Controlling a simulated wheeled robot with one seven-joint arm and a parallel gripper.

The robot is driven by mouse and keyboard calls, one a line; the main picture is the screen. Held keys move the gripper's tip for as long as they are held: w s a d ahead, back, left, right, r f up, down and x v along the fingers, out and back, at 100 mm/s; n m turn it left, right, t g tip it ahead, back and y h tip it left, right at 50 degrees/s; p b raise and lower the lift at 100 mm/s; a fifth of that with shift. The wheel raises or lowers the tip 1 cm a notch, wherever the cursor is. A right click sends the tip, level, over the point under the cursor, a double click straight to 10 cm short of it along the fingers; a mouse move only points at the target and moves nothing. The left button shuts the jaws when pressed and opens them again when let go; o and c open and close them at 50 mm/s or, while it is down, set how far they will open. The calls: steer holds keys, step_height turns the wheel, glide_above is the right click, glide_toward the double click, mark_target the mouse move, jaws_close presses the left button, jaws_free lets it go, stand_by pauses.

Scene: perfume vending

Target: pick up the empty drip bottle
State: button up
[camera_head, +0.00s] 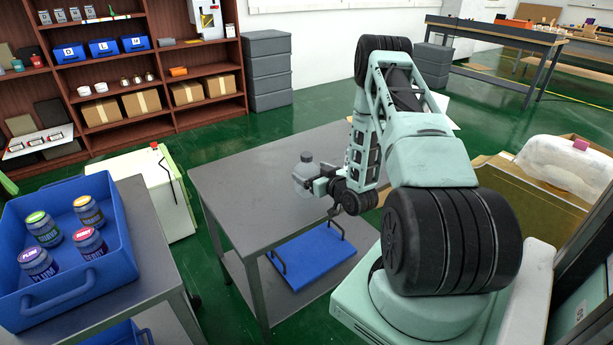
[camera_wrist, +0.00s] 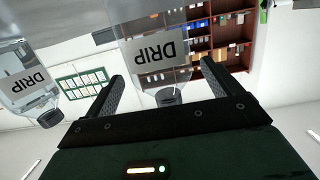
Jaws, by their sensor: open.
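My gripper (camera_wrist: 163,72) is open, with one black finger on each side of a clear bottle labelled DRIP (camera_wrist: 150,50). The bottle and its dark cap appear upside down in the wrist view. A second clear DRIP bottle (camera_wrist: 25,85) is at the left of that view, outside the fingers. I cannot tell for sure which bottle is empty. In the head view, my gripper (camera_head: 322,185) is by a see-through grey bottle shape (camera_head: 306,172) over the grey table (camera_head: 250,185). The two bottles cannot be told apart clearly there.
A blue bin (camera_head: 80,290) with several labelled jars stands on a table at the left. A blue tray (camera_head: 312,255) lies on the grey table's lower shelf. Brown shelves (camera_head: 165,60) stand at the back. Much of the grey tabletop is bare.

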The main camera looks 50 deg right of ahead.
steer(key=p+x, duration=0.1)
steer(key=x, duration=0.4)
steer(key=shift+a+f, duration=0.1)
steer(key=c, duration=1.1)
